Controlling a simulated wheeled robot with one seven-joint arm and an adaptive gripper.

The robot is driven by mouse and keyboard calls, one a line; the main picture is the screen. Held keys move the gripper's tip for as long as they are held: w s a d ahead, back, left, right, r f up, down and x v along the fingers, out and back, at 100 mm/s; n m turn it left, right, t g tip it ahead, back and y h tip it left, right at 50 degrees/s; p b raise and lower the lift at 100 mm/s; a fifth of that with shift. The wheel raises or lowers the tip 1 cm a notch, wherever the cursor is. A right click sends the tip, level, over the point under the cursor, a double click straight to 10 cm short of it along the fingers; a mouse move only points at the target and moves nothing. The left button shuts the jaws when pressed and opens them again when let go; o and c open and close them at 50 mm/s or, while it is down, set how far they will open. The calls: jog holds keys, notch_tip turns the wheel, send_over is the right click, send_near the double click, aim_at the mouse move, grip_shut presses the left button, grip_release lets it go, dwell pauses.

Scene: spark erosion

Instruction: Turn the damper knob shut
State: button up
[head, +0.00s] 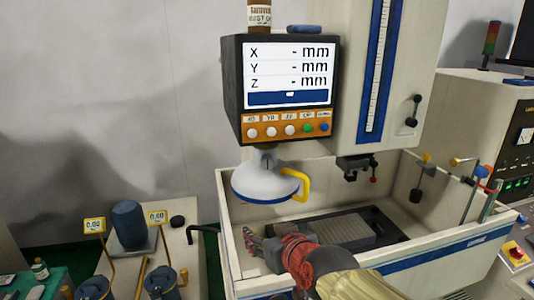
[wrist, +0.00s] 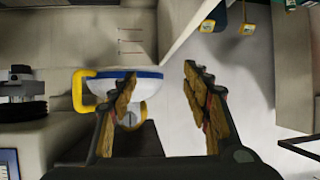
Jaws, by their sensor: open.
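A white dome-shaped hood (head: 264,184) with a blue rim and yellow handle (head: 303,185) hangs below the display. In the wrist view the hood (wrist: 118,86) lies behind my left finger, with the handle (wrist: 78,92) left of it. A small round pale part with a yellow edge (wrist: 131,118) shows beside that finger; it may be the damper knob, but its setting is unclear. No knob can be made out surely in the head view. My gripper (head: 260,248) is below the hood, inside the tank's left side. Its fingers are apart and empty in the wrist view (wrist: 157,74).
The tank (head: 228,255) surrounds my gripper, with its left wall close by. A dark worktable (head: 375,227) lies right of it. The display (head: 288,85) is above the hood. A machine head (head: 358,166) hangs to the right. Blue weights (head: 128,222) stand at lower left.

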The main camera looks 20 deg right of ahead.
jog(key=w+r+t+h, duration=0.1)
jog(key=w+r+t, duration=0.25)
jog(key=w, duration=0.35)
jog(key=m+t+h+p, duration=0.1)
jog(key=m+t+h, duration=0.1)
jog(key=h, duration=0.2)
send_near(267, 165)
jog(key=w, duration=0.5)
jog(key=w+d, duration=0.1)
jog(key=w, duration=0.2)
jog(key=w+d+p, duration=0.1)
jog(key=w, duration=0.1)
jog(key=shift+w+r, duration=0.1)
jog(key=shift+w, duration=0.1)
jog(key=shift+c, duration=1.2)
jog(key=c, duration=0.9)
